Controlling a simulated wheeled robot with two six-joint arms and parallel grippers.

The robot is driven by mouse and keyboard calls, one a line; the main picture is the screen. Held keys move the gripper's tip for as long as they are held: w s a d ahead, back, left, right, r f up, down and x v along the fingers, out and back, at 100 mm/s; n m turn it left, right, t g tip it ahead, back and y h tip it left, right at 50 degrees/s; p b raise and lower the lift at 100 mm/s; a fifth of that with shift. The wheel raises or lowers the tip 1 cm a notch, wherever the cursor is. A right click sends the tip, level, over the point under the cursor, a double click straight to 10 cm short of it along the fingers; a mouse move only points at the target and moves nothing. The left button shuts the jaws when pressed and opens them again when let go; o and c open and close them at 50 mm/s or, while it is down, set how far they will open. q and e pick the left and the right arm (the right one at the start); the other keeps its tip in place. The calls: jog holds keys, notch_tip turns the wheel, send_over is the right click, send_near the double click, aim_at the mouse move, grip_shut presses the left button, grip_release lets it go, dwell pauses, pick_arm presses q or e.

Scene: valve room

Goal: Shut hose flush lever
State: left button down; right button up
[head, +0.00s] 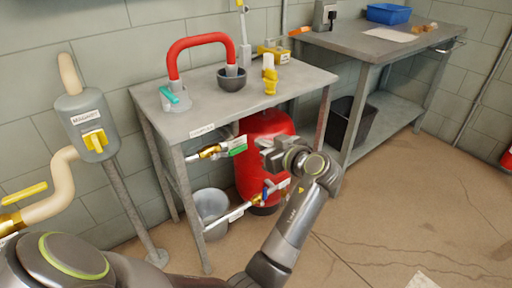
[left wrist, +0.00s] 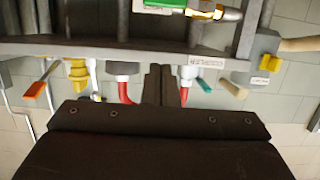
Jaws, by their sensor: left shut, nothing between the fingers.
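A valve with a green lever (head: 236,146) and a brass body (head: 209,151) sits on a pipe under the front edge of the grey table. A second valve with a blue lever (head: 267,190) sits lower on another pipe. I cannot read which label names the hose flush. My left gripper (head: 266,148) is just right of the green lever, apart from it as far as I can tell. In the left wrist view the left gripper (left wrist: 165,85) is shut and empty; the green lever (left wrist: 165,4) shows at the top edge, upside down. My right gripper is not in view.
The grey table (head: 205,122) carries a red hose (head: 200,42), a dark bowl (head: 232,80) and a yellow fitting (head: 270,82). Below are a red tank (head: 253,165) and a grey bucket (head: 212,208). The floor at right is open.

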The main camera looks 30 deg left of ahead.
pick_arm(q)
jog(key=shift+s, duration=0.1)
jog(key=shift+a, duration=0.1)
send_over(243, 145)
jog(key=s+d, duration=0.2)
jog(key=s, duration=0.1)
notch_tip(243, 145, down, 2)
notch_tip(243, 145, down, 4)
jog(key=shift+w+a+f+b, duration=0.1)
jog(key=shift+w+b, duration=0.05)
jog(key=shift+b, duration=0.45)
jog(key=shift+f, duration=0.1)
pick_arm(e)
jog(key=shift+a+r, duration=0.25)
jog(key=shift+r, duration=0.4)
pick_arm(q)
jog(key=shift+a, duration=0.1)
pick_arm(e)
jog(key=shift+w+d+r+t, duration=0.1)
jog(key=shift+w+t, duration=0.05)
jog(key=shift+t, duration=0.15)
